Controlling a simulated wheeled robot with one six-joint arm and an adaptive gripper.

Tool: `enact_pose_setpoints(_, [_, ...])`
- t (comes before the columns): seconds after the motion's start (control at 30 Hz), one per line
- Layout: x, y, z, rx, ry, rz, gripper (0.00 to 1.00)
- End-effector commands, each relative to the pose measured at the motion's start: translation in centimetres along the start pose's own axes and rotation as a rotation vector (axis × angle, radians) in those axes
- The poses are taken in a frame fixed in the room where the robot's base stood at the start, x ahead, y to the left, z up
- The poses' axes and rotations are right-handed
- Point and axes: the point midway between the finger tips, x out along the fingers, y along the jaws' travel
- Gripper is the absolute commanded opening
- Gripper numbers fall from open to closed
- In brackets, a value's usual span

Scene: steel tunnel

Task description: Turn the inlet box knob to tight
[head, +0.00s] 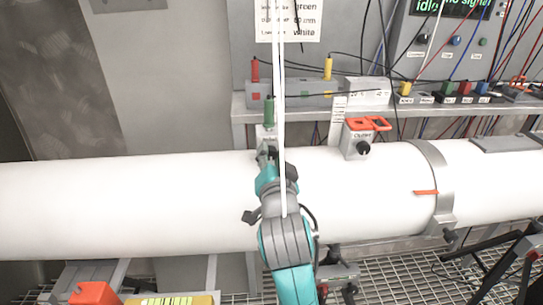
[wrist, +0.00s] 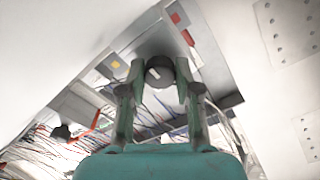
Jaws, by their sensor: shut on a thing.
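A small grey box (head: 265,132), seemingly the inlet box, sits on top of the white pipe, with a green plug above it; my gripper partly covers it. My gripper (head: 268,158) is at the front of this box. In the wrist view, my gripper (wrist: 160,67) has its two fingers on either side of a dark round knob (wrist: 159,74) and is shut on it. A pale mark shows on the knob's face. I cannot read its setting. The knob is hidden in the head view.
A second box (head: 355,142) with a black knob and orange clip stands right on the white pipe (head: 120,205). Behind runs a shelf (head: 340,106) with plugs and loose cables. A thin pale line hangs in front of my arm. Metal grating lies below.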

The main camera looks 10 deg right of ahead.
Motion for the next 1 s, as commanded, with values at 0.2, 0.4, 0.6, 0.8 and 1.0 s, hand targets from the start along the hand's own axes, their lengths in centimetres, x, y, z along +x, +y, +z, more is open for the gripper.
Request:
enact_pose_setpoints(0.2, [0.0,0.1,0.2,-0.001,-0.004,0.002,0.58])
enact_pose_setpoints(0.4, [0.0,0.1,0.1,-0.001,-0.002,0.001,0.58])
enact_pose_setpoints(0.6, [-0.8,0.0,0.1,-0.001,-0.002,0.000,0.58])
enact_pose_setpoints(0.8, [-4.2,0.0,0.1,-0.001,-0.002,-0.002,0.58])
enact_pose_setpoints(1.0, [-8.2,0.0,0.2,-0.001,-0.003,-0.001,0.58])
